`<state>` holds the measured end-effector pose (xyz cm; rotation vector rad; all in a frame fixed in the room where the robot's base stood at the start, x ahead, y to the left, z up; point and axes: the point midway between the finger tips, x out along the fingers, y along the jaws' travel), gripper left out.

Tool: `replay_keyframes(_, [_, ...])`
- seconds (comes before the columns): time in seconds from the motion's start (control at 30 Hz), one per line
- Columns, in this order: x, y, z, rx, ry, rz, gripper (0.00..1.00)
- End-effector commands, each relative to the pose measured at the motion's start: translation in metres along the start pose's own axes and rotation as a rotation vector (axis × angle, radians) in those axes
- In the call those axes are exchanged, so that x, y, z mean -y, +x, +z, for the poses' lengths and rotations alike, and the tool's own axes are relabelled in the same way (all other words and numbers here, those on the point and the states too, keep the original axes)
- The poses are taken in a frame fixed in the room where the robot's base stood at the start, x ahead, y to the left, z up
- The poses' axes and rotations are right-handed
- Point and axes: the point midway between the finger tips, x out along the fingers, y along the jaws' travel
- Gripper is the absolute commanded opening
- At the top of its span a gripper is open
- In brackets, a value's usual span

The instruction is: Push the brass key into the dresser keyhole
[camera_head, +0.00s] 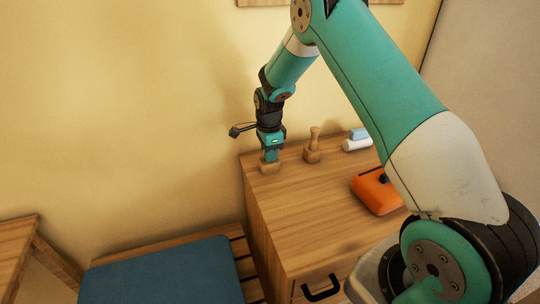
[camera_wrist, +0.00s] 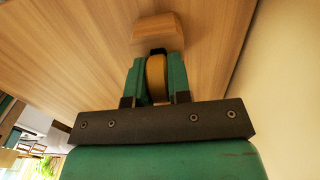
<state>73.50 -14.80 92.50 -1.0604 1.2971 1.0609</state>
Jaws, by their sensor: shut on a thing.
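My gripper (camera_head: 270,157) points down at the far left corner of the wooden dresser (camera_head: 300,220). I cannot make out a keyhole in either view.
A wooden peg-like piece (camera_head: 313,147) stands right of the gripper. A white roll (camera_head: 356,144), a blue item (camera_head: 360,133) and an orange box (camera_head: 377,193) are further right. A black drawer handle (camera_head: 322,290) is on the dresser front. A blue-cushioned bench (camera_head: 165,275) stands left.

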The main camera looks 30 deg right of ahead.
Motion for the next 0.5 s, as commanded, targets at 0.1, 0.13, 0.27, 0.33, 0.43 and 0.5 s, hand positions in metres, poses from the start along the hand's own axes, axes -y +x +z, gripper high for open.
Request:
replay_keyframes(0.1, [0.0, -0.008, 0.0, 0.0, 0.0, 0.0, 0.0])
replay_keyframes(0.13, [0.0, -0.01, 0.0, 0.0, 0.0, 0.0, 0.0])
replay_keyframes(0.27, [0.0, -0.017, 0.0, 0.0, 0.0, 0.0, 0.0])
replay_keyframes(0.33, [0.0, -0.02, 0.0, 0.0, 0.0, 0.0, 0.0])
replay_keyframes(0.43, [0.0, -0.025, 0.0, 0.0, 0.0, 0.0, 0.0])
replay_keyframes(0.5, [0.0, -0.029, 0.0, 0.0, 0.0, 0.0, 0.0])
